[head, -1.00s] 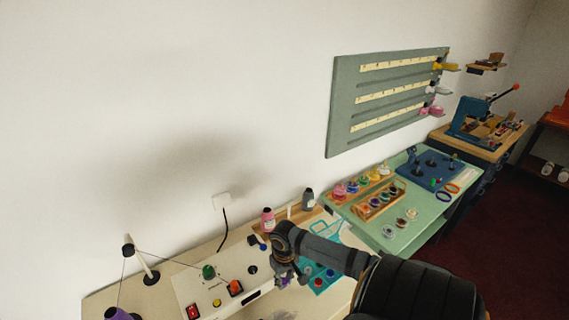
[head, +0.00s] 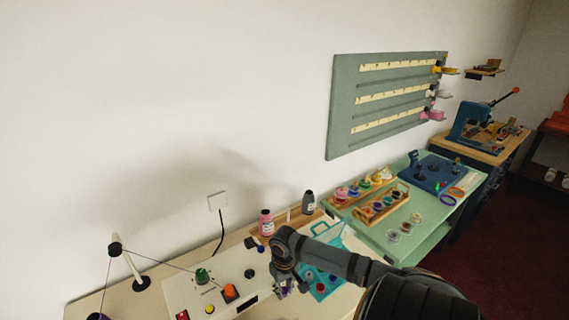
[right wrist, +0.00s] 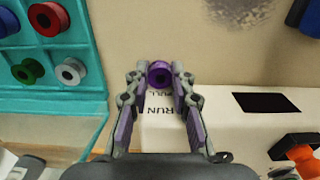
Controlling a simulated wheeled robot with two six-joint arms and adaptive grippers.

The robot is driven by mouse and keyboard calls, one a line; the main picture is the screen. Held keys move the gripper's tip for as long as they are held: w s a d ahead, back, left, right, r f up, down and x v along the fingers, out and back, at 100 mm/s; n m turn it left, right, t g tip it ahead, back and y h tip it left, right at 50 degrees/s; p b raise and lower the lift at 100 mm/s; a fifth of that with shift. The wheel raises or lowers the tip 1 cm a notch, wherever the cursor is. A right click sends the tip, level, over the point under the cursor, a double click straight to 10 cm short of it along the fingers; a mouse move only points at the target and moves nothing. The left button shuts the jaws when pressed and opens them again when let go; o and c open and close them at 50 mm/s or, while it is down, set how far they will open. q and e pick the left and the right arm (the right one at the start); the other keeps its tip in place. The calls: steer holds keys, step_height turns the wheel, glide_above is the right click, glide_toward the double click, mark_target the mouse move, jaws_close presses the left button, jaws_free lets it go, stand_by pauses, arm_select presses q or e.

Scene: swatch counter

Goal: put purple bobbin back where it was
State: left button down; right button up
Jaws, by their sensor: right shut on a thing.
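The purple bobbin (right wrist: 159,74) is held between the fingertips of my right gripper (right wrist: 158,80), which is shut on it. In the right wrist view it is seen over the white machine's top with printed lettering. In the head view my right gripper (head: 287,289) is at the right end of the white machine, beside the teal tray. My left gripper is not in view.
The white machine (head: 178,296) has an orange switch (head: 230,291) and green knob (head: 202,276). Pink (head: 265,222) and grey bottles (head: 308,201) stand behind my arm. A thread runs from a post (head: 126,260) to the machine. A green table (head: 432,224) stands farther right.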

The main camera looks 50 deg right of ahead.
steer(key=o, duration=0.8)
steer(key=shift+f, duration=0.15)
